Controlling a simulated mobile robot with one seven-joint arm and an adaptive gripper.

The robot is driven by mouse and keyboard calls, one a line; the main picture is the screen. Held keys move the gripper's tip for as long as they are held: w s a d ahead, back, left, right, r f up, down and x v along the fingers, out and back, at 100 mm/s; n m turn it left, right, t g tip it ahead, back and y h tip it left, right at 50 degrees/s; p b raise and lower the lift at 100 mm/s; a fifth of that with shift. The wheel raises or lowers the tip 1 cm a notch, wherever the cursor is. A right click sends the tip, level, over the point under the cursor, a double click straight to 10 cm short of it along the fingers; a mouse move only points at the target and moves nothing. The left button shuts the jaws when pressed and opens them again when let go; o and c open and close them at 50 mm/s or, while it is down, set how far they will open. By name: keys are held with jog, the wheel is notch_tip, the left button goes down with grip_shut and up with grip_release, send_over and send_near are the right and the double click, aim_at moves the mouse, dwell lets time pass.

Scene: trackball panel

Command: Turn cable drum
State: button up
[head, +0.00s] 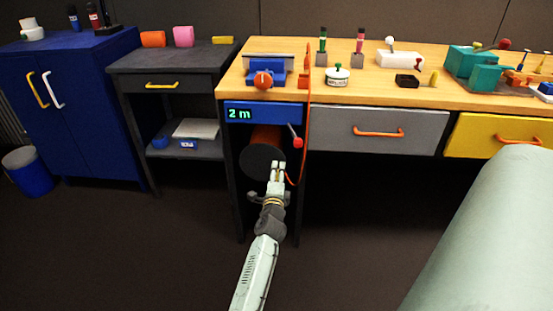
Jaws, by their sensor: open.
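The cable drum (262,158) is a dark round disc with an orange-brown wound body (266,137) behind it, set in the left bay under the workbench. A blue display (252,113) above it reads "2 m". A lever with a red knob (297,142) sticks out at the right of the bay. An orange cable (307,100) runs down the bay's right side. My gripper (278,165) is open in front of the drum's right edge and overlaps it in the picture. I cannot tell whether it touches the drum.
A grey drawer (378,131) and a yellow drawer (495,135) are right of the bay. A dark side table (170,62) and blue cabinet (100,120) stand left. Floor in front is clear.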

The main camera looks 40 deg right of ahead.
aim_at(278, 150)
jog(key=r, duration=0.7)
jog(key=shift+w+a, duration=0.2)
jog(key=shift+w, duration=0.05)
jog(key=shift+s+d+r, duration=0.1)
jog(key=shift+s+r, duration=0.05)
jog(key=shift+r, duration=0.25)
jog(key=shift+o, duration=0.2)
